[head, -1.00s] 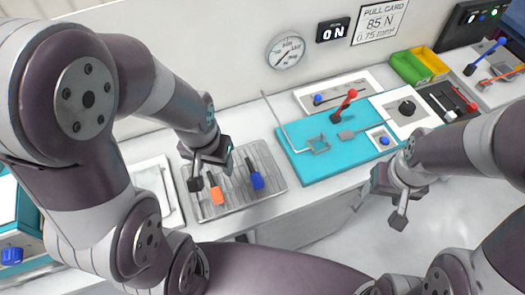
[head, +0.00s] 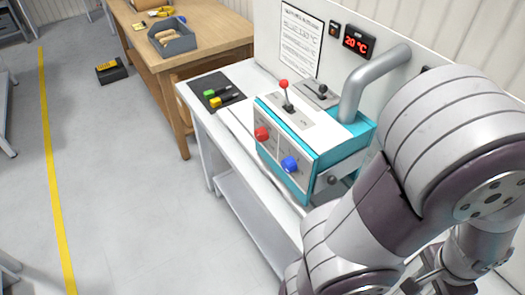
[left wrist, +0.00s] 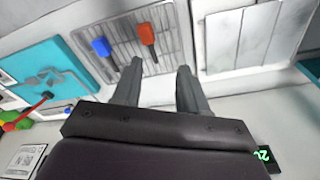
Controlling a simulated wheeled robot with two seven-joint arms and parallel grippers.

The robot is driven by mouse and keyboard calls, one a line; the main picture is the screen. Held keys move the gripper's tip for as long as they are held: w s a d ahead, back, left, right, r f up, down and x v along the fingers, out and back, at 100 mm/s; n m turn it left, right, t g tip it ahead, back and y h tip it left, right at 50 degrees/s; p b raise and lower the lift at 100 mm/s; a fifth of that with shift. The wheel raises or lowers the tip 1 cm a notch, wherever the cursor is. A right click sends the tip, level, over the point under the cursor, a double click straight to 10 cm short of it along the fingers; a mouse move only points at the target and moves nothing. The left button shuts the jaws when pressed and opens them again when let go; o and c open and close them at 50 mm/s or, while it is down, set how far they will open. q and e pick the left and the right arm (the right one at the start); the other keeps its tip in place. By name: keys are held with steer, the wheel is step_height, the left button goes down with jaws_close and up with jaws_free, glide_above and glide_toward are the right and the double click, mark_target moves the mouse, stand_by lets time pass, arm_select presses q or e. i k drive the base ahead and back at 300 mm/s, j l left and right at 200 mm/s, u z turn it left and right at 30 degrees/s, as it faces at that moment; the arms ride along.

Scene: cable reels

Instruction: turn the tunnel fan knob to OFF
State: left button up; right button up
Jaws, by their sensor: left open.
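I cannot make out a tunnel fan knob in either view now. In the head view a teal and white machine (head: 328,150) on a white bench carries a red-tipped lever (head: 285,95), a red knob or handle (head: 262,134) and a blue one (head: 290,164). A small black-tipped lever (head: 321,92) stands on a grey plate behind it. My left gripper (left wrist: 158,68) shows in the left wrist view, open and empty, its fingers pointing towards a slatted tray. My right gripper is in neither view.
The slatted tray (left wrist: 168,45) holds a blue-handled (left wrist: 101,47) and an orange-handled tool (left wrist: 147,34). A teal board (left wrist: 42,60) lies left of it.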

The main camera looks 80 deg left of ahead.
mark_target(289, 165)
steer(key=u, duration=2.75)
